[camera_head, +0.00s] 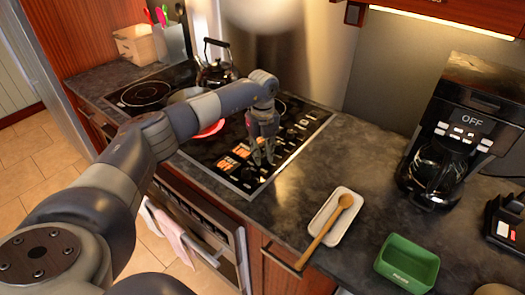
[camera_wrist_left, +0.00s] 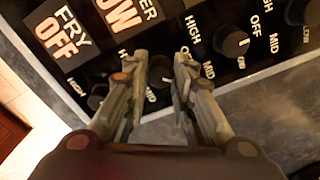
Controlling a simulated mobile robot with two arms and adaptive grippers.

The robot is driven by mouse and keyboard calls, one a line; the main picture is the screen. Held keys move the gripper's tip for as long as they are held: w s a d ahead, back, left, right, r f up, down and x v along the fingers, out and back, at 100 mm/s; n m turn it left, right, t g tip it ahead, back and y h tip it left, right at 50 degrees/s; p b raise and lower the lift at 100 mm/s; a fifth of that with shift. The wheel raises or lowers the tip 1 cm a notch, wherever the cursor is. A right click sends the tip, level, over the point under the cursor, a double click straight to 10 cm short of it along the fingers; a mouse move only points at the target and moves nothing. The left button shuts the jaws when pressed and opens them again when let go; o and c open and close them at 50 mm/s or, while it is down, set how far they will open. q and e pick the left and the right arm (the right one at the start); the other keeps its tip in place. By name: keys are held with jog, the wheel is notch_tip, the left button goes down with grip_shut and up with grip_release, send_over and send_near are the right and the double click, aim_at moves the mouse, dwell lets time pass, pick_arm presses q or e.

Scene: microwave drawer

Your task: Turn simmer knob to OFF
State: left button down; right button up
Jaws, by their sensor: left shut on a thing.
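My left gripper (camera_head: 263,158) reaches down onto the dark control panel at the right part of the stove. In the left wrist view its two fingers (camera_wrist_left: 161,72) are closed on a dark knob (camera_wrist_left: 160,70), mostly hidden between them. Above this knob is a lit label ending in "ER" over "LOW" (camera_wrist_left: 120,14), partly cut off; beside it a lit label reads "FRY OFF" (camera_wrist_left: 58,34). The held knob's pointer direction cannot be made out. My right gripper is not in view.
Another knob (camera_wrist_left: 233,42) with HIGH, OFF and MID marks sits right of the fingers; one more (camera_wrist_left: 97,96) is left. A kettle (camera_head: 216,72) and a glowing burner (camera_head: 208,130) are behind. A spoon rest with wooden spoon (camera_head: 325,228), green box (camera_head: 407,262) and coffee maker (camera_head: 455,130) stand right.

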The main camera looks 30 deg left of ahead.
pick_arm(q)
jog(key=n, duration=0.1)
jog(key=n+p, duration=0.1)
jog(key=n, duration=0.2)
jog(key=shift+w+a+r+n, duration=0.1)
jog(key=shift+w+r+n, duration=0.05)
jog(key=shift+r+n, duration=0.15)
jog(key=n+p, duration=0.2)
jog(key=n, duration=0.2)
jog(key=shift+n, duration=0.3)
jog(key=c, duration=1.6)
grip_release()
jog(key=shift+o, duration=1.3)
jog(key=shift+f, duration=0.2)
